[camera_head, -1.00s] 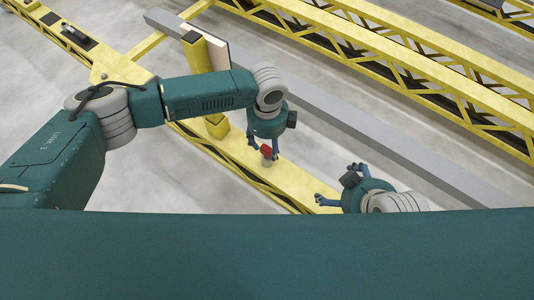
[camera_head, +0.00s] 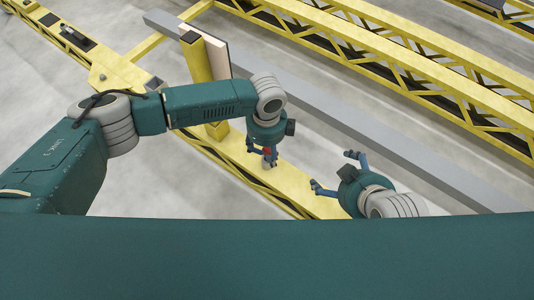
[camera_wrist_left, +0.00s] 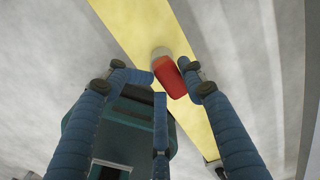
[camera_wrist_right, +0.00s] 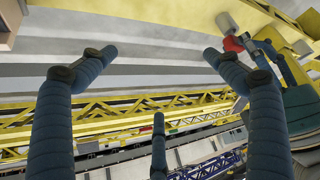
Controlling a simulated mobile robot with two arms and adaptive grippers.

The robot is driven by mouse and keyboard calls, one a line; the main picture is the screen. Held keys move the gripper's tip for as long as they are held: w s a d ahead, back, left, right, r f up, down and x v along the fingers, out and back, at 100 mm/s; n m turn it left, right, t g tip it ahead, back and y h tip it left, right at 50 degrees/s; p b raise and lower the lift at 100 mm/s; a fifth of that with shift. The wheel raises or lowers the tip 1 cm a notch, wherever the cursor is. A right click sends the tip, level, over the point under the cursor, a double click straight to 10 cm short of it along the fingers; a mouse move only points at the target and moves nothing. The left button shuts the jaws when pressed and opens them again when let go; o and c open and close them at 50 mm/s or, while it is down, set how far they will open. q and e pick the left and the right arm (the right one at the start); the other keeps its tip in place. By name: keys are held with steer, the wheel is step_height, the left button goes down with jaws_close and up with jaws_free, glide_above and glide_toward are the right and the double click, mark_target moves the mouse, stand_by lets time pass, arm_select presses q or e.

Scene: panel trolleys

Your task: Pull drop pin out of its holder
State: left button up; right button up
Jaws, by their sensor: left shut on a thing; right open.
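The drop pin has a red head (camera_head: 267,151) and stands at its grey holder (camera_head: 267,163) on a yellow trolley beam (camera_head: 290,184). In the left wrist view the red head (camera_wrist_left: 172,80) lies between my left fingertips, with the grey holder (camera_wrist_left: 160,52) just beyond it. My left gripper (camera_head: 264,156) is shut on the red head. The pin's shaft is hidden. My right gripper (camera_head: 335,171) is open and empty to the right of the pin. In the right wrist view the red head (camera_wrist_right: 233,44) and holder (camera_wrist_right: 226,22) show past its finger.
A yellow post (camera_head: 198,65) with a pale panel (camera_head: 216,55) stands behind my left arm. A long grey beam (camera_head: 340,120) runs diagonally behind both grippers. Yellow truss frames (camera_head: 400,70) lie beyond it. Bare floor lies left of the trolley.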

arm_select(q)
steer(key=shift+w+d+r, duration=0.25)
steer(key=shift+w+r, duration=0.05)
steer(key=shift+r, duration=0.1)
arm_select(e)
steer(key=shift+s+d, duration=0.1)
steer(key=shift+s, duration=0.25)
arm_select(q)
steer(key=shift+r+p, duration=0.3)
steer(key=shift+p, duration=0.15)
steer(key=shift+s+a+r+p, duration=0.1)
steer(key=shift+s+r+p, duration=0.05)
steer(key=shift+r+p, duration=0.45)
arm_select(e)
steer(key=s+d+f+g, duration=0.1)
steer(key=s+d+g, duration=0.1)
steer(key=s, duration=0.5)
steer(key=shift+f+g+h, duration=0.2)
steer(key=shift+g+h, duration=0.2)
steer(key=shift+g, duration=0.4)
arm_select(q)
steer(key=shift+f, duration=0.1)
arm_select(e)
steer(key=shift+f, duration=0.1)
